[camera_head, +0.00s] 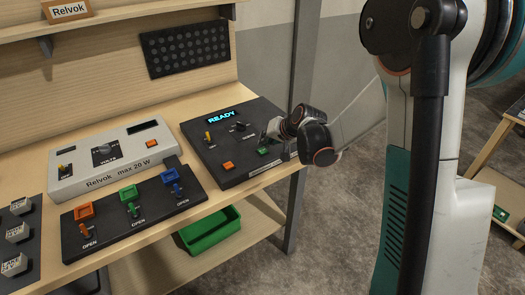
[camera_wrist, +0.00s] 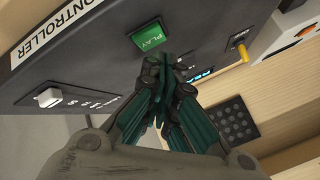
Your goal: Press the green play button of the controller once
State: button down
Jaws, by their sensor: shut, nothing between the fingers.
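The controller (camera_head: 207,157) is a dark box on the bench with a lit display reading READY (camera_head: 222,116). Its green play button (camera_head: 263,151) is near the front right of its top face. My gripper (camera_head: 266,138) is over the right part of the controller. In the wrist view my gripper (camera_wrist: 163,64) is shut and empty, its tips close to the button's edge. I cannot tell whether they touch it.
An orange button (camera_head: 228,166) and a yellow-tipped switch (camera_head: 208,136) are on the controller. A white voltage box (camera_head: 75,187) and a dark panel with coloured switches (camera_head: 150,221) stand to the left. A green bin (camera_head: 212,230) sits on the lower shelf. A grey post (camera_head: 298,190) rises at the right.

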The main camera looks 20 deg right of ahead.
aim_at(265, 150)
jog(key=shift+f, duration=0.15)
dwell(0.5)
jog(key=shift+f+b, duration=0.3)
jog(key=shift+b, duration=0.15)
jog(key=shift+f+b, duration=0.4)
dwell(0.6)
jog(key=shift+r, duration=0.1)
jog(key=shift+r+p, duration=0.55)
jog(key=shift+r, duration=0.25)
jog(key=shift+r+p, duration=1.65)
jog(key=shift+r, duration=0.85)
